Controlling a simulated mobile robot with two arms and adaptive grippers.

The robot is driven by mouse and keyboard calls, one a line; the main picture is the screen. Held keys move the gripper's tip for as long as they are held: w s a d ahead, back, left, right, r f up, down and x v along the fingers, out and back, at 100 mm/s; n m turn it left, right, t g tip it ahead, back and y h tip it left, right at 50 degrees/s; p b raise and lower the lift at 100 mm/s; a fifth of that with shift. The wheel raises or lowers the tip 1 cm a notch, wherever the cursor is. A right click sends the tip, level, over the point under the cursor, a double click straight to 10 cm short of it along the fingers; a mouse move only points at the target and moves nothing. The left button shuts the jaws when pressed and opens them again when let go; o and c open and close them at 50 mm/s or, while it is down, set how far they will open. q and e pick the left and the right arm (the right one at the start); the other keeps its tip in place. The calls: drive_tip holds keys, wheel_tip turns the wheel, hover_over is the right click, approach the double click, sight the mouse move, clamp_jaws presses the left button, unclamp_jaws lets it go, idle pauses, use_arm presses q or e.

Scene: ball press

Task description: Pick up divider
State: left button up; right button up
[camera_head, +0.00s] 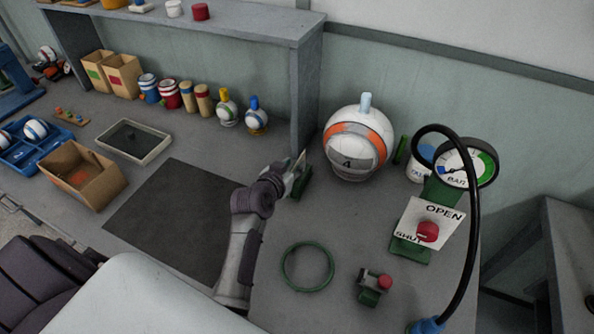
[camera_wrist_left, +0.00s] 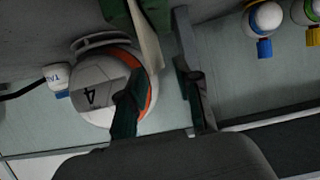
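What looks like the divider is a thin pale plate (camera_head: 300,160) with a green part (camera_head: 302,184) beside it, standing on the bench left of the white ball. In the left wrist view the pale plate (camera_wrist_left: 147,42) shows at the top, with green next to it. My left gripper (camera_head: 292,176) is right at it, partly hiding it in the head view. In the left wrist view its two dark fingers (camera_wrist_left: 160,70) are apart, and the plate's end lies near the tip of the left-hand finger. I cannot tell whether they touch. My right gripper is not in view.
A white and orange ball marked 4 (camera_head: 358,145) stands close on the right. A grey shelf (camera_head: 250,22) has its leg just behind the gripper. A dark mat (camera_head: 170,215) lies left.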

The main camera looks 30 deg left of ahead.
use_arm(q)
drive_tip(key=shift+x, duration=1.1)
drive_tip(key=shift+s, duration=0.1)
clamp_jaws()
